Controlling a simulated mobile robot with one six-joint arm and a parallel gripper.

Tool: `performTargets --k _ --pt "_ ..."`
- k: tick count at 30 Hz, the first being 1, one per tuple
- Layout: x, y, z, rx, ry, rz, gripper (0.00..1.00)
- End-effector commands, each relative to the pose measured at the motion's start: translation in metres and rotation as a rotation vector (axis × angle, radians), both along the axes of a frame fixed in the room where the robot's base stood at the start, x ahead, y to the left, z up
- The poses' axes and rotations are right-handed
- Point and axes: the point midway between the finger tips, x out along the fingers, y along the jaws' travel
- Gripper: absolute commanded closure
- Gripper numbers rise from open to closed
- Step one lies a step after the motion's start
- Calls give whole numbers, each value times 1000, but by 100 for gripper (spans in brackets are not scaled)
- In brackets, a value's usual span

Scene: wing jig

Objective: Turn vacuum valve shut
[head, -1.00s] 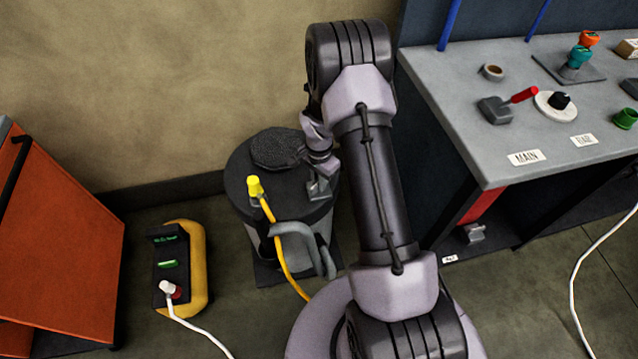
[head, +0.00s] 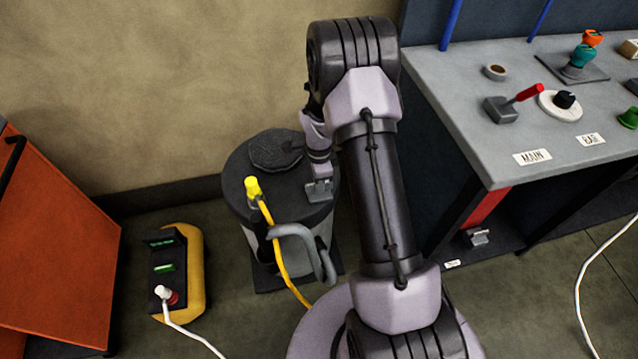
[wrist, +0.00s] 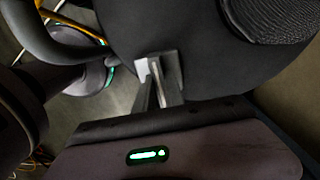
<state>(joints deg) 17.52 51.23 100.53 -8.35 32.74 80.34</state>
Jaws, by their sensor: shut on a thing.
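The vacuum drum (head: 238,211) is a dark, round-lidded canister on the floor by the wall. My gripper (head: 319,190) is over the right part of its lid, low and close to the top. In the wrist view my gripper (wrist: 160,85) has its fingers close together at the lid's edge, shut on a small metal piece that I take to be the valve handle. The fingers hide most of it, so its angle is hard to tell. A yellow plug (head: 252,187) with a yellow cable stands at the lid's left.
A grey hose handle (head: 300,235) curves at the drum's front. A yellow-black power unit (head: 195,265) and an orange cabinet (head: 60,250) stand left. A grey bench (head: 465,95) with a red-handled lever (head: 528,93) stands right.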

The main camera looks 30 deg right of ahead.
Motion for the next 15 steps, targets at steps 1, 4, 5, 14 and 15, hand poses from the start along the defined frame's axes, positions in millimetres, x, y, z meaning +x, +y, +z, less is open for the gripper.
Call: performTargets --k 1,4,5,14,15 --pt "0 0 0 0 -1 -5 100" --pt "0 0 0 0 -1 -12 100" --pt "0 0 0 0 -1 -13 100" --pt "0 0 1 0 -1 -14 100" --pt "1 0 1 0 -1 -14 82"
